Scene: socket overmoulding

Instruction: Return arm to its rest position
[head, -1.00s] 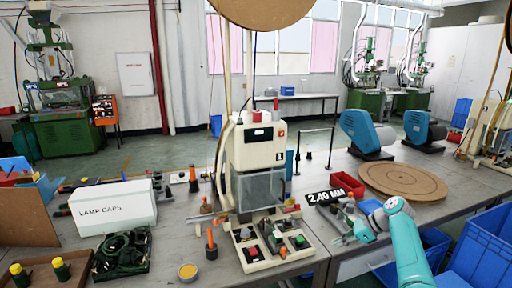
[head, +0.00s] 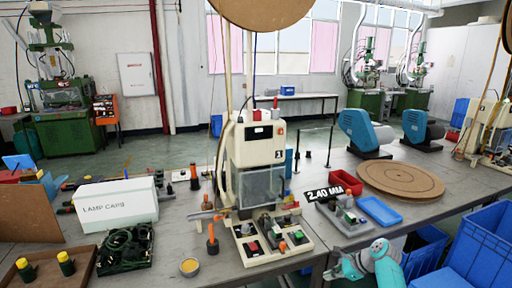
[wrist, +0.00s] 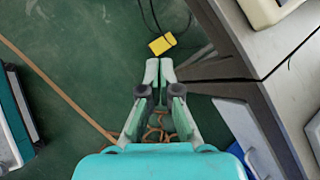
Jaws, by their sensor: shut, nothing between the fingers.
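My gripper (head: 337,272) is at the end of my teal arm, low at the front edge of the workbench in the head view. In the wrist view my gripper (wrist: 159,70) points down past the bench edge toward the green floor. Its fingertips are together and nothing is between them. It touches no object that I can see. Most of my arm is outside the head view.
The bench edge (wrist: 235,75) runs close to the right of my gripper in the wrist view. A yellow item (wrist: 162,45) with cables is on the floor. Blue crates (head: 480,245) stand at the right. A blue tray (head: 380,211) and a moulding machine (head: 257,160) are on the bench.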

